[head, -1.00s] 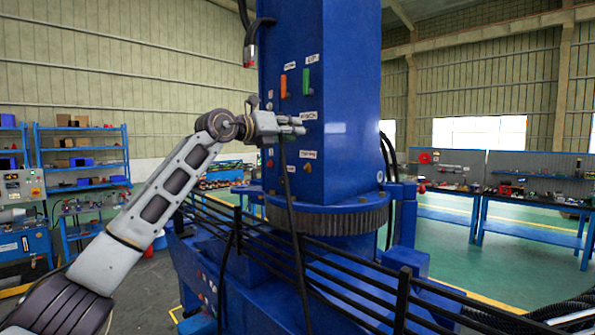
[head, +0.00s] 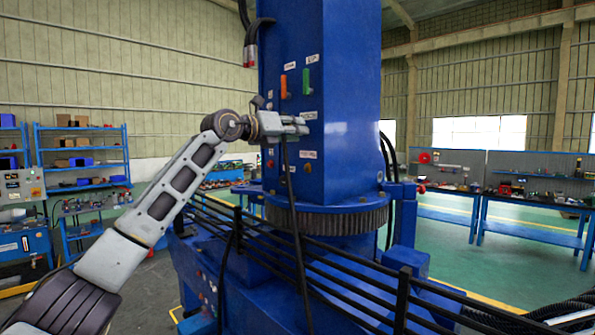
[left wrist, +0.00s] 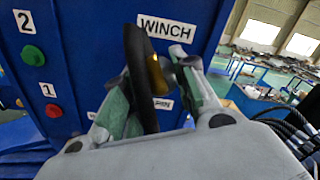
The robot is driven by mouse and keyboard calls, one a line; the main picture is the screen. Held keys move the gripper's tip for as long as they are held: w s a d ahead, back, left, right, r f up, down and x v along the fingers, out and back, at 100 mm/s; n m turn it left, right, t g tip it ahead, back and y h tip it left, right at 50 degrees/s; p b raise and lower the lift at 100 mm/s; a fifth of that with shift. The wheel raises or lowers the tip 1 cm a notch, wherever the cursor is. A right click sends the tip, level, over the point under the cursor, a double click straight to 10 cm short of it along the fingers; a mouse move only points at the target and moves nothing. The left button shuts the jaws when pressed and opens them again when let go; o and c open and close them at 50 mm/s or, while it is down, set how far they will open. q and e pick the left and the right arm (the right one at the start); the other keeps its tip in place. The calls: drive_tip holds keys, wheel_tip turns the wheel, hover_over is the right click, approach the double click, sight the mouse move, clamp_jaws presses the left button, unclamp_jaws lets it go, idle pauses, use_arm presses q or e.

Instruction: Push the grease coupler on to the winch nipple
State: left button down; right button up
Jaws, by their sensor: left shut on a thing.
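My left gripper (head: 303,125) is at the face of the blue column (head: 345,75), just below a white label. In the left wrist view the label reads WINCH (left wrist: 167,29). The gripper (left wrist: 157,88) is shut on the grease coupler (left wrist: 156,76), a brass-coloured piece on a thick black hose (left wrist: 138,60). The hose (head: 293,205) hangs down from the gripper in the head view. The winch nipple cannot be made out behind the fingers and hose, so I cannot tell whether the coupler touches it. My right gripper is not in view.
The column also carries an orange handle (head: 284,87), a green handle (head: 306,82) and lower fittings (head: 307,168). The left wrist view shows a green button (left wrist: 33,55) and a red button (left wrist: 54,110). Black rails (head: 345,280) run below the gripper. Workbenches stand behind.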

use_arm(q)
drive_tip(key=c, duration=1.1)
unclamp_jaws()
drive_tip(key=shift+o, duration=0.2)
drive_tip(key=b+v, duration=0.4)
drive_tip(key=v, duration=0.1)
